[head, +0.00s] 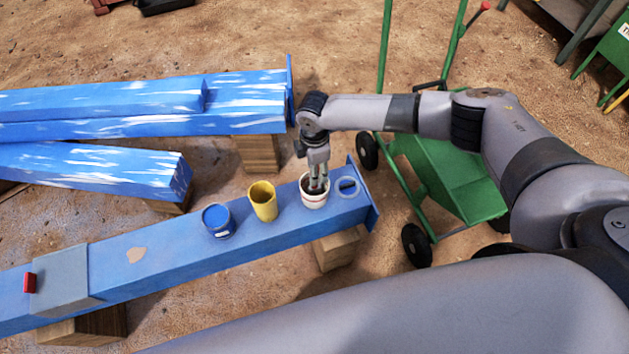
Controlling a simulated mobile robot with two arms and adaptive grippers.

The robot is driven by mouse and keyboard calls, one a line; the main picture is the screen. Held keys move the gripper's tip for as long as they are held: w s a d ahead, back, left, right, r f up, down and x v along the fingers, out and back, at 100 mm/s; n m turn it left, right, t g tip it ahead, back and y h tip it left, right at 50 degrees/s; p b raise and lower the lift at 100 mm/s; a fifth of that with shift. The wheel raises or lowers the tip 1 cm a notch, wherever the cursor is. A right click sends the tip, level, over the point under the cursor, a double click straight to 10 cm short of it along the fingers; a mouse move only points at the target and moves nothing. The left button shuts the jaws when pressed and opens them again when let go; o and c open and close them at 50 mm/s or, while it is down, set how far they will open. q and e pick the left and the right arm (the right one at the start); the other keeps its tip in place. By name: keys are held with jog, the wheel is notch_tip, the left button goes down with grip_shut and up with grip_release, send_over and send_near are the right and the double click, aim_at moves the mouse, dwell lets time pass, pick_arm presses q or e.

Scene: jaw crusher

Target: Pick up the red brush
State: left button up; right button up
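No red brush can be made out clearly. A small red piece (30,283) shows at the left, against a grey block (62,279) on the near blue beam; I cannot tell what it is. My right gripper (317,186) points down at a white cup (314,202) near the right end of that beam, with its fingertips at or inside the cup's mouth. The fingers look close together, but the cup hides whether they hold anything. My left gripper is not in view.
On the near blue beam (160,279) stand a yellow cup (263,202) and a blue can (218,221), left of the white cup. A green cart (450,180) stands behind the beam's right end. More blue beams (100,108) lie behind.

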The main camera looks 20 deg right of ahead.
jog(key=shift+c, duration=0.5)
grip_shut()
